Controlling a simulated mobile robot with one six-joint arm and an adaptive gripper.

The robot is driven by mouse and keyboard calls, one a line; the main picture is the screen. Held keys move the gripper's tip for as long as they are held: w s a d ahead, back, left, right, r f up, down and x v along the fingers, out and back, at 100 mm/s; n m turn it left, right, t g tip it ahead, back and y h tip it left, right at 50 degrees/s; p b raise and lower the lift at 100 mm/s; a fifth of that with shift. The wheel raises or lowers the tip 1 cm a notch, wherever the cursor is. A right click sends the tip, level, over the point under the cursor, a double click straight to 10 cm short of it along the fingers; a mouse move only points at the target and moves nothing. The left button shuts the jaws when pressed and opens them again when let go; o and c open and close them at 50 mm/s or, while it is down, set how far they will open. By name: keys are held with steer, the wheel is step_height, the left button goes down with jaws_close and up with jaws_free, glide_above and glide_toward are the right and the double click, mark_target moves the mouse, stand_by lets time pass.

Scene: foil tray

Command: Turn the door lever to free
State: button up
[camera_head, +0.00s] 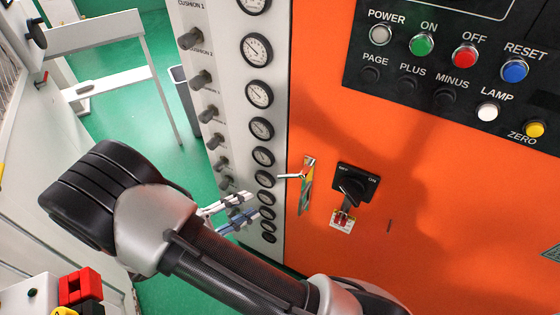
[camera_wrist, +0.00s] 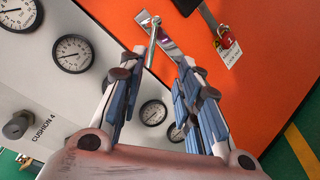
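The door lever (camera_head: 290,176) is a thin chrome bar on a shiny metal plate (camera_head: 306,190), on the left edge of the orange door. In the head view it points left, roughly level. In the wrist view the lever (camera_wrist: 152,46) shows between the fingertips, its free end nearer the left finger. My gripper (camera_head: 252,206) is below and left of the lever in the head view. In the wrist view my gripper (camera_wrist: 163,58) has its two blue-padded fingers spread, with nothing held. I see no clear contact with the lever; the exact depth gap cannot be told.
A black rotary switch (camera_head: 356,185) with a red padlock (camera_head: 342,217) and tag sits right of the lever. Gauges (camera_head: 262,128) and knobs line the white panel at left. A button panel (camera_head: 460,75) is above. The orange door face (camera_head: 440,220) is otherwise mostly clear.

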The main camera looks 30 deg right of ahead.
mark_target(285, 177)
steer(key=w+d, duration=0.1)
steer(key=d, duration=0.4)
steer(key=w+d+f+n+t+b, duration=0.1)
steer(key=w+d, duration=0.1)
steer(key=d, duration=0.3)
steer(key=w+d+f+t+b, duration=0.1)
steer(key=w+d, duration=0.1)
steer(key=d, duration=0.3)
steer(key=shift+w+d+h, duration=0.15)
steer(key=shift+w+h, duration=0.1)
steer(key=shift+h, duration=0.15)
jaws_close()
